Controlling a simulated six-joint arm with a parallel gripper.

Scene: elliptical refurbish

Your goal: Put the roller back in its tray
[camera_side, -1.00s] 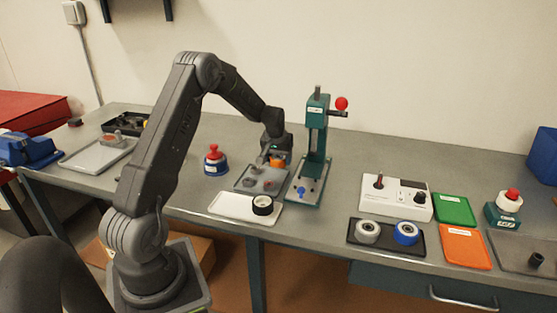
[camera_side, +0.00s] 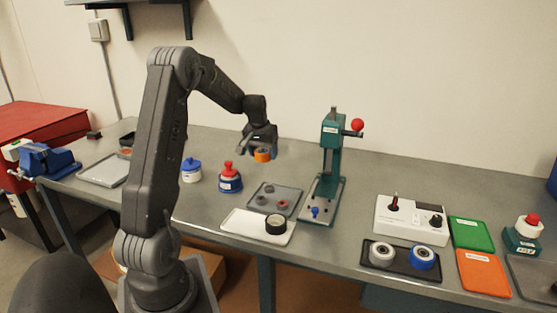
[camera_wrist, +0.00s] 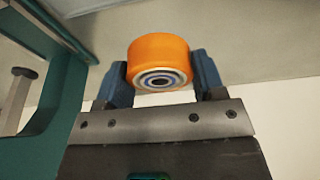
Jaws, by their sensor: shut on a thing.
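My gripper (camera_side: 260,148) is shut on an orange roller (camera_side: 262,156) and holds it in the air above the bench, left of the green press. In the wrist view the orange roller (camera_wrist: 160,55) sits between the two blue fingers (camera_wrist: 162,75), its pale and blue ringed hub facing the camera. A black tray (camera_side: 398,270) at the right front holds a white-grey roller (camera_side: 381,254) and a blue roller (camera_side: 423,258). A grey tray (camera_side: 290,188) below and right of my gripper holds several small dark and reddish parts.
The green press (camera_side: 331,155) with a red knob stands right of my gripper. A white tray (camera_side: 245,226) with a black ring (camera_side: 276,224) lies in front. A white control box (camera_side: 411,220) stands behind the black tray. A red-topped blue pot (camera_side: 230,180) is left.

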